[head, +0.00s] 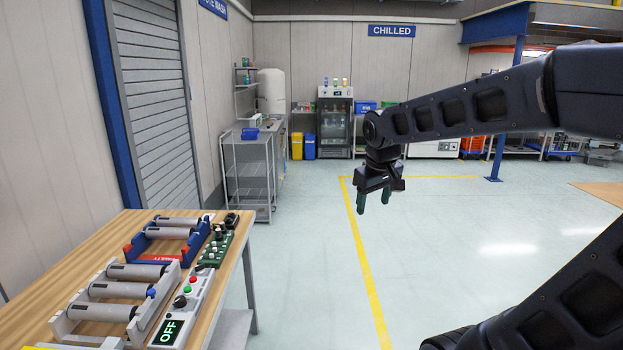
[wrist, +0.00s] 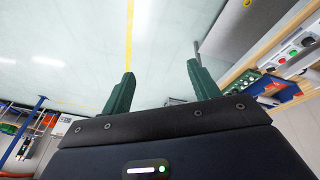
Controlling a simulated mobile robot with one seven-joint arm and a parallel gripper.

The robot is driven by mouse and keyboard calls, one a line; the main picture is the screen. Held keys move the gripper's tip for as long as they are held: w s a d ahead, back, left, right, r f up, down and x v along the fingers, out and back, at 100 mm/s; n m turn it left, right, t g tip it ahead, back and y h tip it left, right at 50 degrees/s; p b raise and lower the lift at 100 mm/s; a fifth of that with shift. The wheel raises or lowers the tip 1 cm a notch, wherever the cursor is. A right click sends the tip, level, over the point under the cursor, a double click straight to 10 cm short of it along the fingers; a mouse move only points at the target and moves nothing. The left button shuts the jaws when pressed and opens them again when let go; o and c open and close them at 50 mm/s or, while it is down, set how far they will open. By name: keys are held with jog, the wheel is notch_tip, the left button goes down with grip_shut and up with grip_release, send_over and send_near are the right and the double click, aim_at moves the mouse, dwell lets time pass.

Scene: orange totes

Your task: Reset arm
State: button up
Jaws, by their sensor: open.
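My gripper (head: 374,203) hangs at the end of my dark arm in the head view, fingers pointing down. It is over open floor, to the right of the wooden table and apart from it. In the wrist view my gripper (wrist: 160,88) shows two green fingers spread apart with only floor between them. It is open and empty.
A wooden table (head: 60,275) at lower left holds grey roller units (head: 115,290) and a control box reading OFF (head: 180,310). A metal cart (head: 248,175) stands behind it. The pale floor (head: 460,240), with yellow lines, is clear around my gripper.

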jog(key=s+d+f+m, duration=0.1)
jog(key=s+d+m, duration=0.1)
jog(key=s+d, duration=0.2)
jog(key=s+d+f+m+t, duration=0.1)
jog(key=s+d+m, duration=0.2)
jog(key=d, duration=0.5)
jog(key=shift+s+d+f+m, duration=0.2)
jog(key=shift+s+f+m, duration=0.1)
jog(key=shift+s, duration=0.05)
